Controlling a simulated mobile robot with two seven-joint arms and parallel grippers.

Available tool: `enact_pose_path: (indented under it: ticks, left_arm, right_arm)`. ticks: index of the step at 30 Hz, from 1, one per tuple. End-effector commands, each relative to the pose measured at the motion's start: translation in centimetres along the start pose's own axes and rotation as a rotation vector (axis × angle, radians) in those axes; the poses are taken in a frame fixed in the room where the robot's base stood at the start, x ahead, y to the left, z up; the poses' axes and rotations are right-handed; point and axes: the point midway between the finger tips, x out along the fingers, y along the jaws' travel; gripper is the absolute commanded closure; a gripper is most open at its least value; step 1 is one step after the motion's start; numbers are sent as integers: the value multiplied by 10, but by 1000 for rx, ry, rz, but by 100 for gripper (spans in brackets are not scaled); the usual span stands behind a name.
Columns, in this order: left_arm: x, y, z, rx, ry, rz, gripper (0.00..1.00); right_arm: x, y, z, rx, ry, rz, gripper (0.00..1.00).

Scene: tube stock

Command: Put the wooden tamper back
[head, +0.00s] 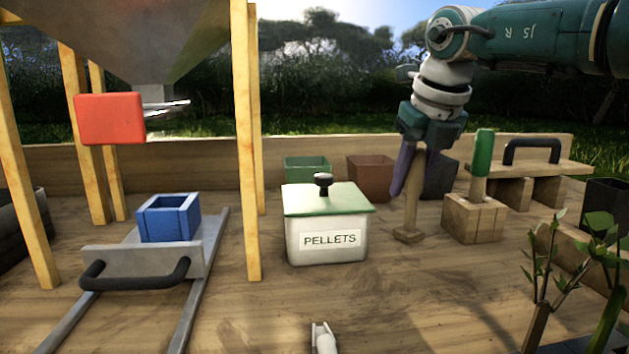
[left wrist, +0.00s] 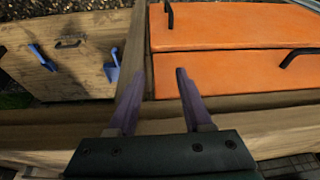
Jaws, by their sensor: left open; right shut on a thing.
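The wooden tamper (head: 415,195) is upright in the head view, with a light wooden shaft and a small square foot. My right gripper (head: 405,180) is shut on its upper shaft, fingers pointing down. The foot is at or just above the bench top; I cannot tell if it touches. To its right stands a wooden block (head: 472,222) holding a green-handled tool (head: 483,153). My left gripper (left wrist: 160,74) is open and empty in the left wrist view, over a wooden edge by orange drawer fronts (left wrist: 235,72).
A white PELLETS box (head: 327,240) with a green lid stands left of the tamper. Green (head: 307,167) and brown (head: 370,176) pots stand behind. A wooden stand with a black handle (head: 532,152) is at right. Plants (head: 560,268) fill the front right. The front middle bench is mostly clear.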

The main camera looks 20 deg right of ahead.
Motion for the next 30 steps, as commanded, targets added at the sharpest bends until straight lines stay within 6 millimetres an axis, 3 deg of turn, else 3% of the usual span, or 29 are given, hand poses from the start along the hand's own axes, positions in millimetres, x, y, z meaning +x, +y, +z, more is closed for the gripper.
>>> enact_pose_path:
  ticks: [3,4,11,23,30]
  left_arm:
    - [2,0,0,0,0,0,50]
    - [1,0,0,0,0,0,50]
    - [1,1,0,-4,1,3,50]
    - [-2,2,-1,-10,2,8,50]
    - [-9,2,-4,-9,2,7,50]
  right_arm:
    - [3,0,-1,0,0,0,100]
    - [3,0,-1,0,0,0,65]
    - [3,0,-1,0,1,0,39]
    - [-6,0,1,-2,-1,1,37]
    - [-46,-1,2,-2,-5,0,37]
